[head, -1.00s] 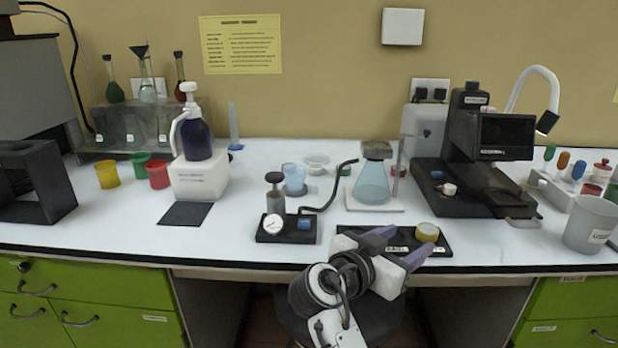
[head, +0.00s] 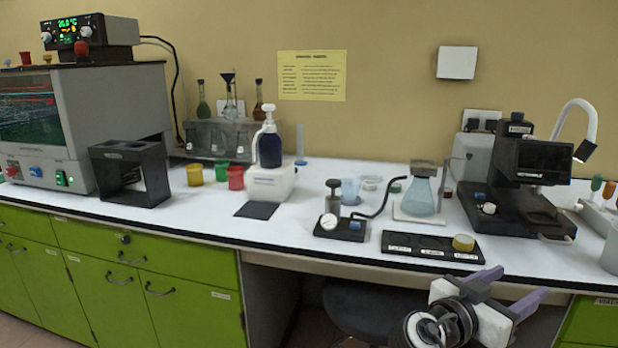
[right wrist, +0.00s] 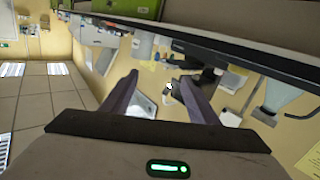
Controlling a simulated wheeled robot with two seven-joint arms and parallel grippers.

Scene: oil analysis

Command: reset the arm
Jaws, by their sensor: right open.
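My right gripper (head: 513,284) is in the lower right of the head view, in front of the bench's front edge and below the top. Its two purple-grey fingers are apart with nothing between them. The fingers also show in the right wrist view (right wrist: 160,95), spread and empty, with the room tilted behind them. My left gripper is in neither view.
The white bench top (head: 330,262) has a black front edge. Near my right gripper are a black tray (head: 425,251) with a yellow-lidded tin (head: 463,243), a small gauge pump (head: 340,228) and a conical flask (head: 420,200). A dark stool (head: 370,305) stands below.

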